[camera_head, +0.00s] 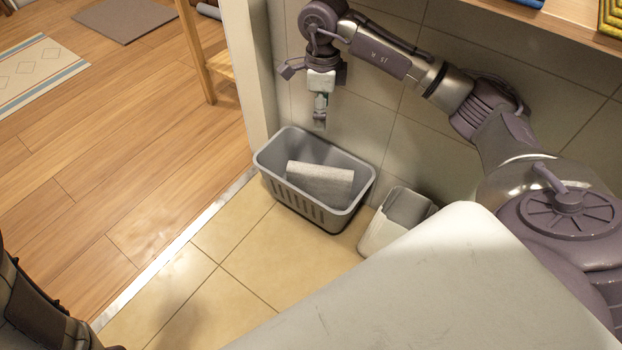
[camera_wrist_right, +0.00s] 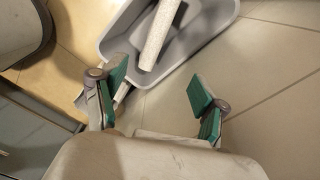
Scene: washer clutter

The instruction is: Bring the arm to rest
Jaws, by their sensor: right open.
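My right arm reaches across the top of the head view, and its gripper (camera_head: 320,118) points down above the grey laundry basket (camera_head: 350,213). In the right wrist view the two green-padded fingers of the right gripper (camera_wrist_right: 159,86) stand apart with nothing between them. A white towel-like bundle (camera_head: 320,178) lies in the basket, below and apart from the gripper. The bundle also shows in the wrist view (camera_wrist_right: 158,35). My left gripper is not in view.
A small grey and white bin (camera_head: 405,207) stands right of the basket. A tiled wall (camera_head: 375,105) is close behind the gripper, with a wooden shelf (camera_head: 560,22) at upper right. A white door frame (camera_head: 247,65) stands at left. The tile floor (camera_head: 245,255) before the basket is clear.

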